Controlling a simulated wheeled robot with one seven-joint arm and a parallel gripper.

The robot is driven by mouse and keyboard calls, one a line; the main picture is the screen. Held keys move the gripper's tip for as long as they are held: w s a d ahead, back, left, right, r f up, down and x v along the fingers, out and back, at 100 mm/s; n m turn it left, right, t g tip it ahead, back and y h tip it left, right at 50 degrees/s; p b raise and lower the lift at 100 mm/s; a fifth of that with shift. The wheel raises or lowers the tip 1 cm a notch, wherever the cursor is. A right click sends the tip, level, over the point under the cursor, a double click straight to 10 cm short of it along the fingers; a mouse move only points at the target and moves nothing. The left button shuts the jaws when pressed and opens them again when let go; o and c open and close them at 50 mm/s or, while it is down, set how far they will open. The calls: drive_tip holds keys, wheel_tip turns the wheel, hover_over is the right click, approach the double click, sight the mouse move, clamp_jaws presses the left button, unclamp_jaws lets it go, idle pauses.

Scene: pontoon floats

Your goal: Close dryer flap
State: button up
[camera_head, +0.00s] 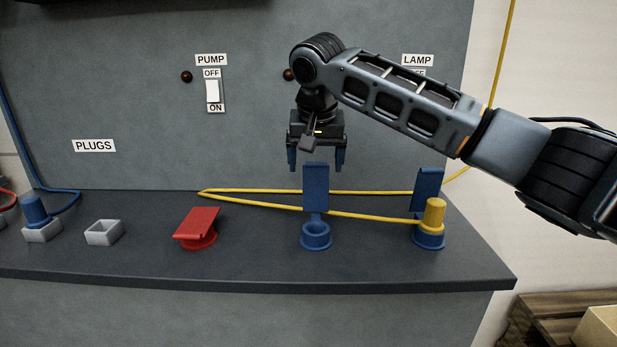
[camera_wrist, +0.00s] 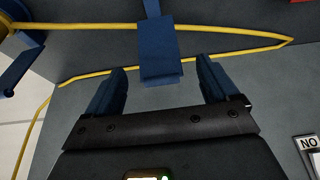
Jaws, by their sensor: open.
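A blue socket (camera_head: 316,236) in the middle of the counter has its flap (camera_head: 315,187) standing upright, and its round opening is empty. That flap also shows in the wrist view (camera_wrist: 159,55), lying in line with the gap between my fingers. My gripper (camera_head: 316,161) points down, open and empty, at the upright flap's top and seemingly a little behind it. Whether they touch I cannot tell. A second blue socket (camera_head: 428,241) at the right holds a yellow plug (camera_head: 433,213), its flap (camera_head: 426,188) also raised. No dryer label is readable.
A red socket with its flap (camera_head: 197,222) down sits left of the middle. Further left are an empty grey holder (camera_head: 104,233) and a blue plug (camera_head: 34,209). A yellow cable (camera_head: 260,191) runs behind the middle socket. The pump switch (camera_head: 212,91) is on the panel.

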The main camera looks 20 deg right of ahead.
sight(316, 178)
drive_tip(key=shift+w+d, duration=0.2)
drive_tip(key=shift+w, duration=0.05)
drive_tip(key=x, duration=0.7)
drive_tip(key=shift+w+f, duration=0.1)
drive_tip(key=shift+f, duration=0.1)
drive_tip(key=shift+c, duration=0.2)
drive_tip(key=c, duration=1.4)
drive_tip(key=shift+p, duration=0.3)
